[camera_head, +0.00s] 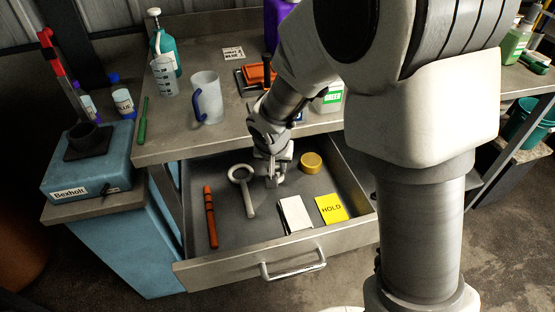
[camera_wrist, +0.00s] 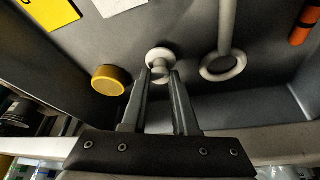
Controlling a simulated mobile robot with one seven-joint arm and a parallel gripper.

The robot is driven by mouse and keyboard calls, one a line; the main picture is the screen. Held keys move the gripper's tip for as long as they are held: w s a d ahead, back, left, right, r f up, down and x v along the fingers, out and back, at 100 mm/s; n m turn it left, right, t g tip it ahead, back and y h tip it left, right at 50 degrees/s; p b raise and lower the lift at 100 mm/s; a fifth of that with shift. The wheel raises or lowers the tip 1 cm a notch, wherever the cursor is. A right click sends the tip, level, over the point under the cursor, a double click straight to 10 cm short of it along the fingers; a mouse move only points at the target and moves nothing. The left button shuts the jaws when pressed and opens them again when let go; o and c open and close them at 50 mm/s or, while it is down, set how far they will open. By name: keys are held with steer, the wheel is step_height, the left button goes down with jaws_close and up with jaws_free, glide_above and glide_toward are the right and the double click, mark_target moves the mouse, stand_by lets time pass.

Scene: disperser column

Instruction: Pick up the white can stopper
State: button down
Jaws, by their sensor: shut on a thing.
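The white can stopper (camera_wrist: 159,57) is between the fingertips of my gripper (camera_wrist: 160,78) in the wrist view. It has a round, pale top and a narrower stem, and the fingers are shut on the stem. In the head view my gripper (camera_head: 270,180) reaches down into the open drawer (camera_head: 235,262), and the stopper is mostly hidden by the fingers. I cannot tell whether the stopper touches the drawer floor.
In the drawer, a white ring-ended tool (camera_head: 246,190) and an orange marker-like stick (camera_head: 210,215) lie left of my gripper. A yellow round cap (camera_head: 311,162) lies right. A white pad (camera_head: 295,213) and yellow HOLD card (camera_head: 331,208) lie nearer the drawer front.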

step_height(320, 180, up, 14)
steer(key=p, duration=0.4)
steer(key=shift+s, duration=0.3)
steer(key=shift+f, duration=0.1)
